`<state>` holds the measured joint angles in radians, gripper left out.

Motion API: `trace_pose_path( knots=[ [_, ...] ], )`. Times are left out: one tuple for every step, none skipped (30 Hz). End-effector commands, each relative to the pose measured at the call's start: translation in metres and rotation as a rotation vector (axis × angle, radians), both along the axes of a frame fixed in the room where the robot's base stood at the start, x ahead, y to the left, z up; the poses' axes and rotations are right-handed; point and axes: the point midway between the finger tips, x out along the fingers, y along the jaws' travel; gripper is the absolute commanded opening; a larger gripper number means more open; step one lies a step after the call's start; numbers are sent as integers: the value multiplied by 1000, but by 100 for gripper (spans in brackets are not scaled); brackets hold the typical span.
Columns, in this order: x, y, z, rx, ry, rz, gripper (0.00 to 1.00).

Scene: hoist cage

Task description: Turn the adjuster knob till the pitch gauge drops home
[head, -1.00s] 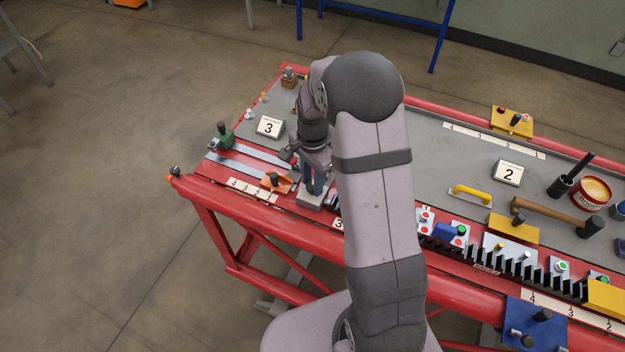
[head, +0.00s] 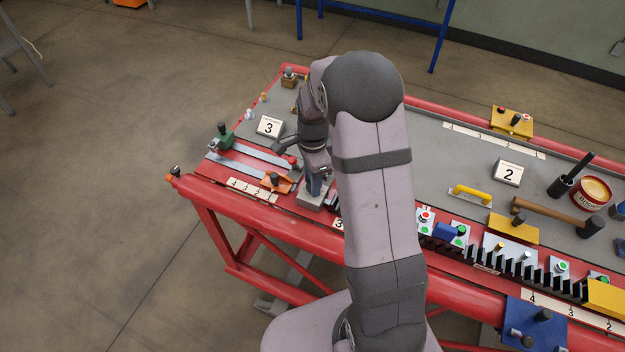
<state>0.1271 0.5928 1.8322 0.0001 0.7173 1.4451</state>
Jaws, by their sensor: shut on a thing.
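My gripper (head: 315,186) points down over a small grey block (head: 308,202) at the front edge of the bench, left of my forearm. Its fingers are shut on the adjuster knob on top of this block. The fingers and wrist hide the knob, so its turn angle does not show. I cannot make out the pitch gauge for certain. An orange piece with a dark knob (head: 277,181) sits just left of the block, near two flat steel strips (head: 240,169).
To the right are a number 2 sign (head: 508,173), a hammer (head: 550,216), a red tin (head: 592,196) and several button plates along a black rack. My forearm hides the bench middle.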

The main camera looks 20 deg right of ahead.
Motion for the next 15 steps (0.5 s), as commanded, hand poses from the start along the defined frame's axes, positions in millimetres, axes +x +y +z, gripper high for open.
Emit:
trace_pose_path(
  knots=[
    [2, -1, 2, -2, -6, 1, 7],
    [2, -1, 2, -2, -6, 1, 7],
    [2, -1, 2, -2, -6, 1, 39],
    [2, -1, 2, -2, -5, 1, 46],
    [2, -1, 1, -2, -5, 1, 48],
    [1, -1, 1, -1, -4, 1, 48],
    [1, -1, 1, -1, -4, 1, 48],
    [1, -1, 1, -1, -4, 1, 48],
    [1, -1, 1, -1, -3, 1, 48],
    [1, -1, 1, -1, -3, 1, 48],
    [1, 0, 1, -1, -3, 1, 48],
    [1, 0, 1, -1, -2, 1, 48],
    [1, 0, 1, -1, -2, 1, 48],
    [1, 0, 1, -1, -2, 1, 48],
    [1, 0, 2, -1, -3, 1, 48]
  ],
)
